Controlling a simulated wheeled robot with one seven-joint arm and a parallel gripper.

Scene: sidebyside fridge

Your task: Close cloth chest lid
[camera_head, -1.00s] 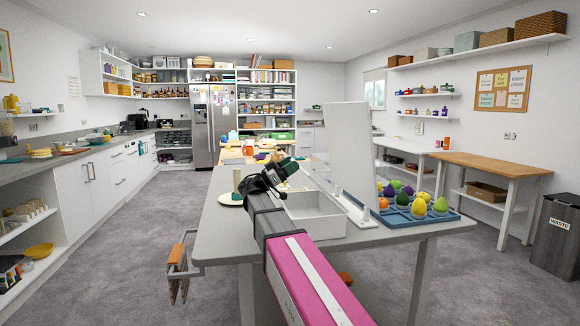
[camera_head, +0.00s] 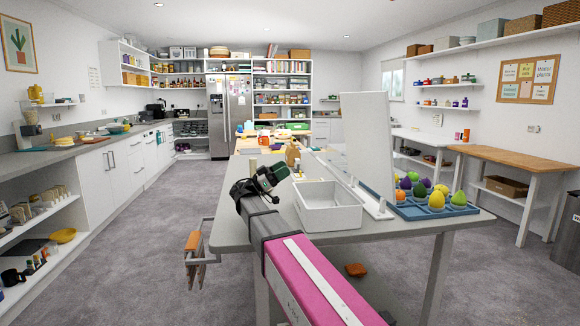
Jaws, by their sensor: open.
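No chest that I can surely name as the cloth chest shows. A white open-topped box (camera_head: 330,212) stands on the grey table in front of me. A tall white upright panel (camera_head: 367,145) on a low base rises just behind and right of it. I cannot tell whether the panel is joined to the box. My gripper (camera_head: 280,172) is open, dark with a green part, and appears over the table left of the box. It seems to hold nothing, though its fingers are small and partly hidden by my arm.
The grey table (camera_head: 430,226) carries a blue tray (camera_head: 453,212) of egg-shaped coloured items at right. A rail with an orange-handled item (camera_head: 193,241) hangs at its left edge. Clear floor (camera_head: 130,265) lies left, before low white cabinets (camera_head: 95,176). A wooden-topped table (camera_head: 515,162) stands right.

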